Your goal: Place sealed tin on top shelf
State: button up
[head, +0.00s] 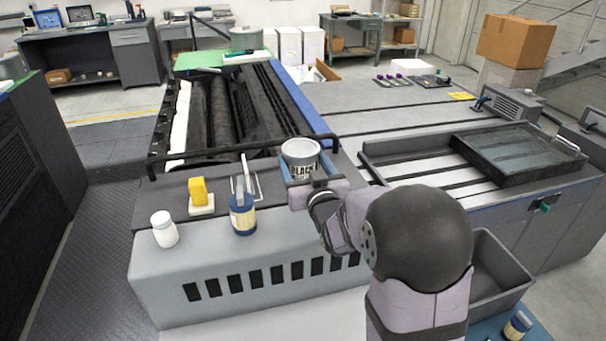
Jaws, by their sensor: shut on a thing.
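A tin (301,158) with a pale top and a label reading "BLACK" is held by my gripper (300,177). The gripper is shut on it above the front right part of the machine's top. The tin looks upright. My arm reaches in from the lower right and hides part of the machine. I cannot tell from this view whether the tin touches the surface below. No shelf is clearly identifiable as the top shelf; a shelf unit (408,30) stands at the back right.
A dark tray (516,154) lies right. A grey bin (500,272) stands lower right.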

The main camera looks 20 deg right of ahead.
aim_at(306, 157)
jog(key=shift+r, duration=1.45)
jog(key=shift+r, duration=0.1)
